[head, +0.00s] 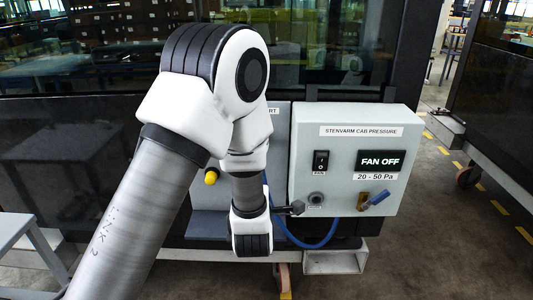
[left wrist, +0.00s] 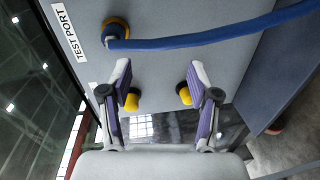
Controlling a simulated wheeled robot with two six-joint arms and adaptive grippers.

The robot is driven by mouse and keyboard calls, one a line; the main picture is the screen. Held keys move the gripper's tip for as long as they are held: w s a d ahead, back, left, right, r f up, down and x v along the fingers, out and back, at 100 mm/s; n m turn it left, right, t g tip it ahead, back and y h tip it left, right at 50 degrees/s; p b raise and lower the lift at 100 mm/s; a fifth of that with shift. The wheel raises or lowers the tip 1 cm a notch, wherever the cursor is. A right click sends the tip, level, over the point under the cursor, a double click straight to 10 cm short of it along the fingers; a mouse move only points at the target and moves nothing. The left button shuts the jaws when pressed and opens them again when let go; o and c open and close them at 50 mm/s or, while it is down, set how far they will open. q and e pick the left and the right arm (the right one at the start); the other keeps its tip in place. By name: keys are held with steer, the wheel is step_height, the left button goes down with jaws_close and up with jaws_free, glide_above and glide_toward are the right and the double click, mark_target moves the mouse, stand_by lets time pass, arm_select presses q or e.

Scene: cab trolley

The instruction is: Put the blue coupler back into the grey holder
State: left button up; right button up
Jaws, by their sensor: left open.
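The blue coupler (left wrist: 113,42) is at the end of a blue hose and sits at a brass-coloured ring beside the TEST PORT label in the left wrist view. In the head view it is hidden behind my arm. A small grey round socket (head: 316,198) on the control box, which looks like the grey holder, shows nothing in it. My right gripper is not in view.
The blue hose (head: 318,246) loops under the grey control box (head: 343,150), which carries a FAN OFF display, a black switch and a blue-handled brass valve (head: 376,197). A grey table (head: 15,228) stands at the left edge. Open floor lies at the right.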

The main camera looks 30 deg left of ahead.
arm_select(q)
step_height(320, 180, up, 5)
steer(key=t+y+b, duration=0.1)
steer(key=b, duration=0.1)
steer(key=shift+n, duration=0.4)
steer(key=shift+w+d+r+p+x, duration=0.15)
steer(key=shift+p+x, duration=0.35)
steer(key=shift+x, duration=1.95)
steer(key=shift+w+d+r+p+x, duration=0.15)
steer(key=shift+p+x, duration=0.35)
steer(key=shift+x, duration=1.9)
steer(key=shift+s, duration=0.1)
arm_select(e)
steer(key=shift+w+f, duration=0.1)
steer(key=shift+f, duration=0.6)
arm_select(q)
steer(key=shift+b, duration=0.5)
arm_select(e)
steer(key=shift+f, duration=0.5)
arm_select(q)
steer(key=shift+r, duration=0.1)
jaws_close()
steer(key=shift+s+d, duration=0.1)
